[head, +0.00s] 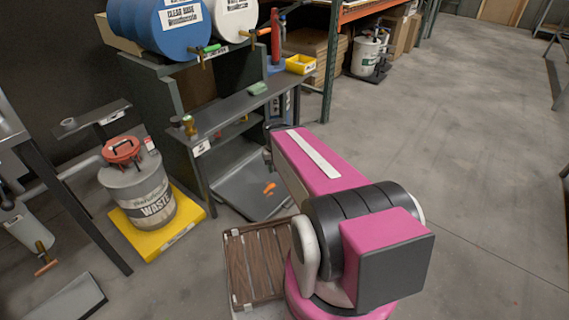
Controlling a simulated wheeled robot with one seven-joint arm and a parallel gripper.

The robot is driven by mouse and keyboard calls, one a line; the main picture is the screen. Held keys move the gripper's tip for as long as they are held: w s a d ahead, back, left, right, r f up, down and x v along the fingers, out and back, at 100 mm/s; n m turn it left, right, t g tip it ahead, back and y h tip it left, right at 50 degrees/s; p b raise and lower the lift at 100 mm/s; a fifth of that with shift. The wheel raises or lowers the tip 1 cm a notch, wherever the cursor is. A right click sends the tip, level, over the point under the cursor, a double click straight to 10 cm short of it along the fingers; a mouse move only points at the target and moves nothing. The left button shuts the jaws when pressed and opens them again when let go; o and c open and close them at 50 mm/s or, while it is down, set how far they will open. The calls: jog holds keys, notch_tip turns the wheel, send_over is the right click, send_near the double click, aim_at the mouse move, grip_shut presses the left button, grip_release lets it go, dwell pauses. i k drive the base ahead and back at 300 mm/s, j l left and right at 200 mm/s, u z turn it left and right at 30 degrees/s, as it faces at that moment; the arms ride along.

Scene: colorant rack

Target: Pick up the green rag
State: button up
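A small folded green cloth, the green rag (257,88), lies on the dark metal shelf (225,109) below the drums, near its far right end. Nothing touches it from above. My pink arm reaches from the lower right toward the shelf, and its far end is below and to the right of the rag.
A blue drum (172,27) and a white drum (233,17) lie above the shelf, with taps over it. A yellow bin (300,64) is right of the rag. A waste can (139,185) and wooden pallet (255,262) stand low. The right floor is clear.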

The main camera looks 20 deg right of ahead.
aim_at(257, 89)
jog(key=k, duration=0.5)
jog(key=l+u, duration=0.1)
jog(key=l, duration=0.5)
jog(key=i+l+u, duration=0.15)
jog(key=l, duration=0.5)
jog(key=i+l+u, duration=0.15)
jog(key=l, duration=0.45)
jog(key=i+l+u, duration=0.15)
jog(key=l, duration=0.55)
jog(key=i+l+u, duration=0.15)
jog(key=l, duration=0.5)
jog(key=i+l+u, duration=0.1)
jog(key=i+l, duration=0.15)
jog(key=i+l+u, duration=0.15)
jog(key=l, duration=0.25)
jog(key=i+l+u, duration=0.1)
jog(key=i+l, duration=0.15)
jog(key=l, duration=0.15)
jog(key=i+l+u, duration=0.1)
jog(key=l, duration=0.3)
jog(key=i+l+u, duration=0.1)
jog(key=i+l, duration=0.2)
jog(key=l, duration=0.1)
